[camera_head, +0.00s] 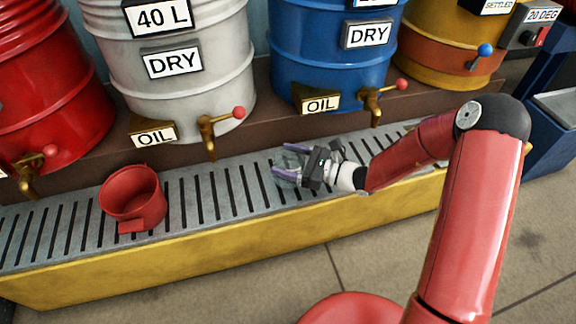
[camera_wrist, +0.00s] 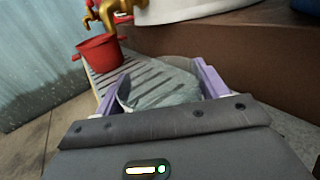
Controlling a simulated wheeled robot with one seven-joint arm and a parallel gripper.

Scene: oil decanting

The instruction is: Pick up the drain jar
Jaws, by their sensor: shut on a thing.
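The drain jar (camera_head: 287,163) is a clear, glassy jar at the middle of the slatted grate, below the gap between the white and blue drums. My gripper (camera_head: 284,164) reaches it from the right, with its purple fingers on either side. In the wrist view the jar (camera_wrist: 160,90) fills the space between the purple fingers of my gripper (camera_wrist: 162,82). The gripper is shut on the jar. The jar's underside is hidden, so I cannot tell whether it touches the grate.
A red mug (camera_head: 133,198) stands on the grate (camera_head: 225,192) to the left. A white drum (camera_head: 178,85), a blue drum (camera_head: 335,45) and a red drum (camera_head: 45,85) stand behind. Brass taps (camera_head: 208,130) with red knobs jut over the grate. The grate's front edge is yellow.

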